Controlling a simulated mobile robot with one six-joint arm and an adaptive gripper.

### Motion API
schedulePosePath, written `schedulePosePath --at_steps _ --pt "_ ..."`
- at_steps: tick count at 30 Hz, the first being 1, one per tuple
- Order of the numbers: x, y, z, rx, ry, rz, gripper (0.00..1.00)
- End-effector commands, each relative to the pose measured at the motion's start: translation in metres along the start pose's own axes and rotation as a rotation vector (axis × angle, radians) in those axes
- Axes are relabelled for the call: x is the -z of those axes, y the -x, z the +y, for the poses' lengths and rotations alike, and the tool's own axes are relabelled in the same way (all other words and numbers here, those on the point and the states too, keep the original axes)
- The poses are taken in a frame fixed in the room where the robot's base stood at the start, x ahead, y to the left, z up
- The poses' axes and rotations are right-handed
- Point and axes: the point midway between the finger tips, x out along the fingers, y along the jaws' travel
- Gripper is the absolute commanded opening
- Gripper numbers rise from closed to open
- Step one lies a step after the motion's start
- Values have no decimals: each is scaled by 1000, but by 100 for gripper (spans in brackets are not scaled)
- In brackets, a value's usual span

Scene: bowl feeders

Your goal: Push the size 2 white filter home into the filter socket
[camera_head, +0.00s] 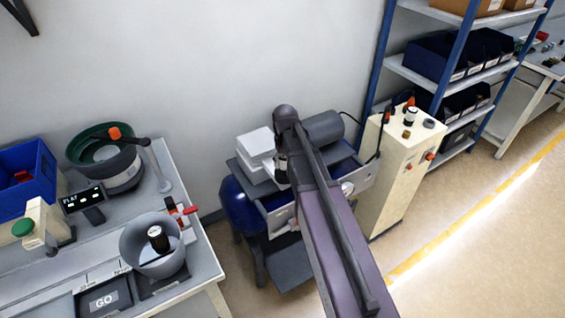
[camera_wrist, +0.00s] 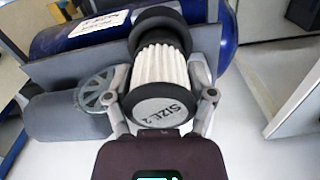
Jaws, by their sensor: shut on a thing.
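The size 2 white filter (camera_wrist: 160,68) fills the middle of the wrist view. It has white pleats and a dark end cap marked "SIZE 2" facing the camera. My gripper (camera_wrist: 155,78) is shut on it, with a finger on each side. The filter's far end meets a dark round part (camera_wrist: 156,17), which looks like the filter socket. I cannot tell how deep the filter sits in it. In the head view my arm covers most of the gripper and the socket area.
A blue tank (camera_head: 238,201) and a grey motor (camera_head: 322,131) crowd the work spot, with white boxes (camera_head: 255,142) beside it. A cream cabinet (camera_head: 390,185) stands to the right. A bench with a grey bowl (camera_head: 135,243) is at left.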

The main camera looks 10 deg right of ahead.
Motion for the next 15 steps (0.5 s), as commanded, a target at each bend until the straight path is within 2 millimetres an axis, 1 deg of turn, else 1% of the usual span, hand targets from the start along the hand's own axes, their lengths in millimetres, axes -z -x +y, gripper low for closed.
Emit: schedulePosePath --at_steps 15 --pt "0 -6 0 0 0 0 14"
